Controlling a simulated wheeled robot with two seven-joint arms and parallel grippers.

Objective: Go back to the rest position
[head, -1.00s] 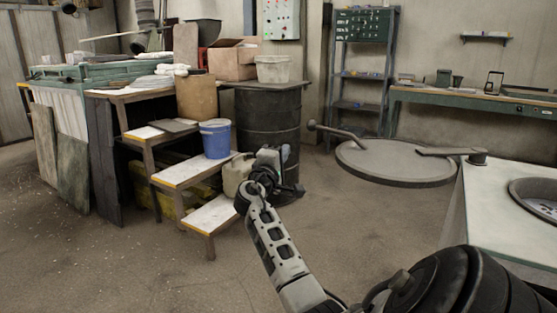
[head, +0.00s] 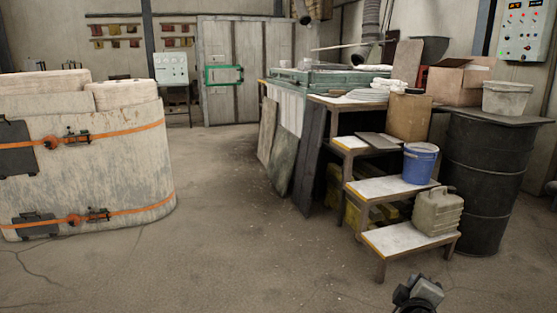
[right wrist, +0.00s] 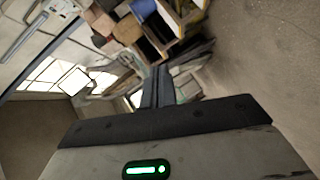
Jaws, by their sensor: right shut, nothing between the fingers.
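My right gripper (head: 420,290) shows at the bottom edge of the head view, right of the middle. Only its end part is in the picture. It is out in front of the wooden steps, over the floor. In the right wrist view its two dark fingers (right wrist: 157,88) are together, with nothing between them. My left gripper is in neither view.
Wooden steps (head: 400,187) hold a blue bucket (head: 420,163) and a beige canister (head: 437,211). A black drum (head: 490,180) stands to their right. A large pale vessel with orange straps (head: 85,165) is at left. The floor between (head: 235,235) is clear.

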